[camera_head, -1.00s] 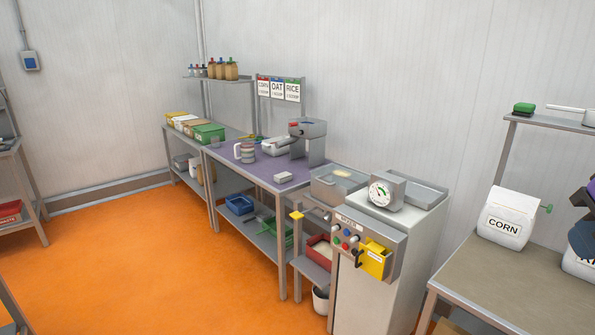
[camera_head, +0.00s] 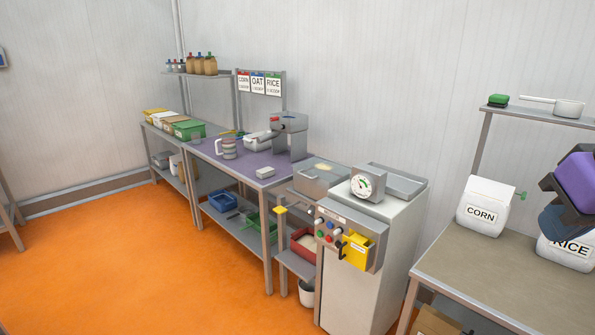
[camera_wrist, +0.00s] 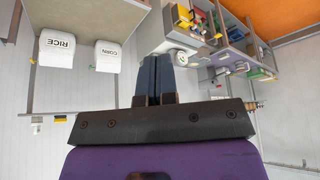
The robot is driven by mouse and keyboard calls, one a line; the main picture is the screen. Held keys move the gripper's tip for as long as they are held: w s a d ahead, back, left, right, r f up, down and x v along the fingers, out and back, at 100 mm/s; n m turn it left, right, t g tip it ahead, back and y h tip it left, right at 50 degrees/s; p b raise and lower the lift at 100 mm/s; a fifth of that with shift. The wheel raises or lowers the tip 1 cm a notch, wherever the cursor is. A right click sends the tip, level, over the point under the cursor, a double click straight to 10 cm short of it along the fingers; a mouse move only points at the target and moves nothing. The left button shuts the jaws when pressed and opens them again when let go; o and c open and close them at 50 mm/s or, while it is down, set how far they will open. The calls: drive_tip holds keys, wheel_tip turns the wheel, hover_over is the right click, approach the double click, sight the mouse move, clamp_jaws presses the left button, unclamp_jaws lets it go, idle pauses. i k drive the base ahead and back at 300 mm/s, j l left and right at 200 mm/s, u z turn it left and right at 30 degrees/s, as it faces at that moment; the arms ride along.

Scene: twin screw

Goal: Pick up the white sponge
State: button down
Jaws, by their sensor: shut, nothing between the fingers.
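A small white block (camera_head: 266,172), which looks like the white sponge, lies on the purple top of the steel table (camera_head: 240,167), near its front right end. I cannot pick it out surely in the wrist view. My gripper (camera_head: 558,222) is at the right edge of the head view, in front of the right-hand bench and far from the block. In the wrist view its two dark fingers (camera_wrist: 160,80) are together with nothing between them.
A white machine with a dial (camera_head: 363,186) stands between the purple table and the right-hand bench (camera_head: 480,270). CORN (camera_head: 484,207) and RICE (camera_head: 567,250) bags stand on that bench, close to my gripper. Orange floor (camera_head: 130,260) is clear in front of the purple table.

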sight(264, 173)
drive_tip(key=i+j+u, duration=0.1)
drive_tip(key=i+j, duration=0.3)
drive_tip(key=i+j+u, duration=0.15)
drive_tip(key=i+j, duration=0.2)
drive_tip(key=i, duration=0.3)
drive_tip(key=i+j+u, duration=0.1)
drive_tip(key=i+j, duration=0.25)
drive_tip(key=i, duration=0.2)
drive_tip(key=i+j+u, duration=0.15)
drive_tip(key=i, duration=0.4)
drive_tip(key=i+j+u, duration=0.1)
drive_tip(key=i+j, duration=0.2)
drive_tip(key=i, duration=0.25)
drive_tip(key=i+j+u, duration=0.15)
drive_tip(key=i, duration=0.45)
